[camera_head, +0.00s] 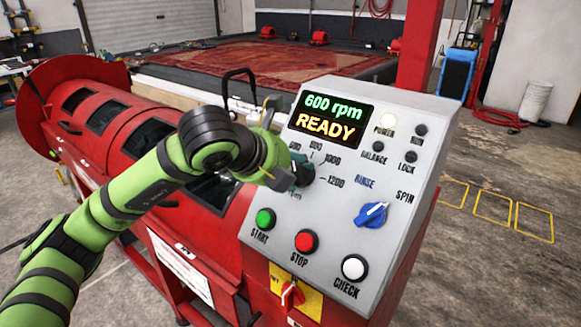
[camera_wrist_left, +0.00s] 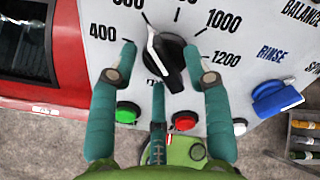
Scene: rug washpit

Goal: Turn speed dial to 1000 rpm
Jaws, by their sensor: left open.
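The black speed dial (camera_wrist_left: 172,64) sits on the grey control panel (camera_head: 250,222), with marks from 400 to 1200 around it. Its white pointer line aims up and left, toward the 600 mark. In the head view the dial (camera_head: 304,170) is partly hidden by my left gripper (camera_head: 284,180). The display (camera_head: 331,118) reads 600 rpm and READY. In the left wrist view my left gripper (camera_wrist_left: 160,54) is open, with a finger on each side of the dial and a third finger below it. I cannot tell whether any finger touches the dial. My right gripper is not in view.
A blue rinse/spin knob (camera_head: 371,214) is right of the dial. Green start (camera_head: 265,219), red stop (camera_head: 306,241) and white check (camera_head: 354,267) buttons lie below. A red switch (camera_head: 292,295) is on the front. The red drum machine (camera_head: 100,120) stands left.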

